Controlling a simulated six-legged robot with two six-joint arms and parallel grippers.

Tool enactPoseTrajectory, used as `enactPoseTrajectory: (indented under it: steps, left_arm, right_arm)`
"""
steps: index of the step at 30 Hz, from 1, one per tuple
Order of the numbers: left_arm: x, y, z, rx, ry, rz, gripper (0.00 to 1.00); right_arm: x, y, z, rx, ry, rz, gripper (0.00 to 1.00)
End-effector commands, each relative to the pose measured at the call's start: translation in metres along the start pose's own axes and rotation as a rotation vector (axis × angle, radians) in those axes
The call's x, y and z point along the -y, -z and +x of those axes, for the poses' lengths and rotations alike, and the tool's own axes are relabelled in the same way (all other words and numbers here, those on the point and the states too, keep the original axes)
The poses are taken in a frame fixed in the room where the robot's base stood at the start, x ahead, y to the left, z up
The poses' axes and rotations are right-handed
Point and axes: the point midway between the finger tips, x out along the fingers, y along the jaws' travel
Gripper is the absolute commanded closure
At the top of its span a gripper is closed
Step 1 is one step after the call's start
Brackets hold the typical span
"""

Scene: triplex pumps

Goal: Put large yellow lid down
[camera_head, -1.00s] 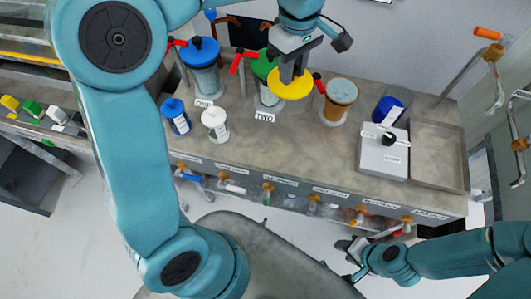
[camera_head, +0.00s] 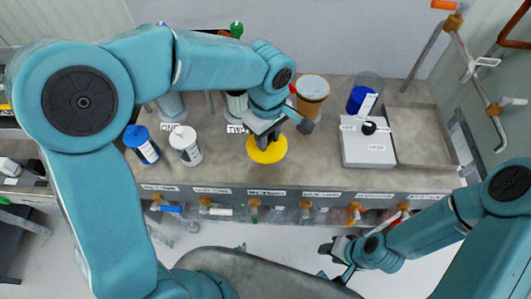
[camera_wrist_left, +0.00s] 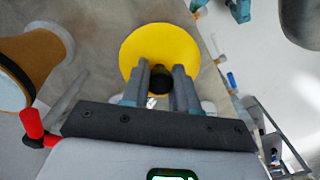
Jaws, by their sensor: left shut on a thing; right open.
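The large yellow lid (camera_head: 267,150) is a round disc at the front middle of the grey bench, near its front edge. My left gripper (camera_head: 264,138) is above it, shut on its dark knob. In the left wrist view the lid (camera_wrist_left: 158,50) shows flat beyond the fingers, with the black knob between the fingertips (camera_wrist_left: 159,84). I cannot tell whether the lid touches the bench top. The orange-brown jar (camera_head: 311,92) stands behind, to the right, with no lid seen on it. My right gripper (camera_head: 335,258) is open and empty, low in front of the bench.
White bottle (camera_head: 186,147) and blue-capped bottle (camera_head: 143,146) stand left of the lid. A scale (camera_head: 367,150) and an empty tray (camera_head: 425,137) are at the right. Labelled valves line the bench front. Bare bench lies between lid and scale.

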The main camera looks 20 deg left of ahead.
Motion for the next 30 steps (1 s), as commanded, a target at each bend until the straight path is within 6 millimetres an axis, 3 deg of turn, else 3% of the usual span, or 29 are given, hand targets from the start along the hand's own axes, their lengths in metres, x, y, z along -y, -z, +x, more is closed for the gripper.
enactPoseTrajectory:
  steps: [3, 8, 15, 28, 29, 30]
  left_arm:
    - [0.002, 0.001, 0.023, 0.001, 0.003, 0.000, 1.00]
    - [0.002, 0.002, 0.037, 0.000, 0.001, -0.003, 1.00]
    - [0.003, 0.002, 0.073, 0.001, 0.001, -0.003, 1.00]
    - [0.003, 0.003, 0.080, 0.000, -0.002, -0.002, 1.00]
    - [0.003, 0.003, 0.079, 0.000, -0.001, -0.002, 0.65]
    - [0.003, 0.003, 0.078, 0.000, -0.001, -0.002, 0.52]
  right_arm:
    - [-0.001, 0.000, 0.001, 0.000, 0.000, 0.000, 0.57]
    - [-0.001, 0.000, 0.002, 0.000, 0.000, 0.000, 0.57]
    - [-0.001, 0.000, 0.003, 0.000, 0.000, 0.000, 0.57]
    - [-0.003, 0.000, 0.008, 0.000, 0.000, 0.000, 0.57]
    - [-0.003, 0.000, 0.007, 0.000, 0.000, 0.000, 0.57]
    - [-0.002, 0.000, 0.006, 0.000, 0.000, 0.000, 0.57]
